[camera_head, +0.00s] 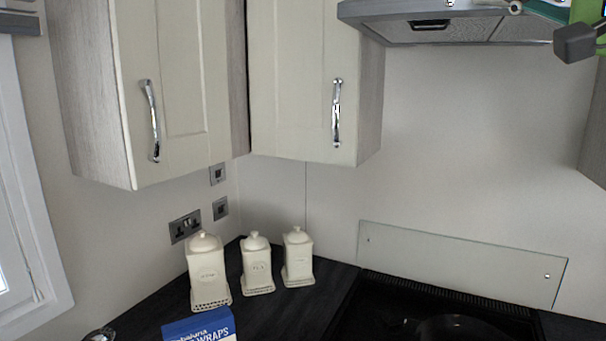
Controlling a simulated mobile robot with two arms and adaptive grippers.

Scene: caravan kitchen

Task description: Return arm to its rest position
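The view takes in a kitchen corner with closed wall cupboards, a left cupboard (180,90) and a right cupboard (290,80), above a dark worktop (285,312).
Three cream canisters, left (208,272), middle (257,265) and right (298,258), stand in the corner. A blue wraps box (200,326) is in front. A black hob (380,300) lies right, below an extractor hood (450,28). A dark blocky object (576,43) juts in upper right.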

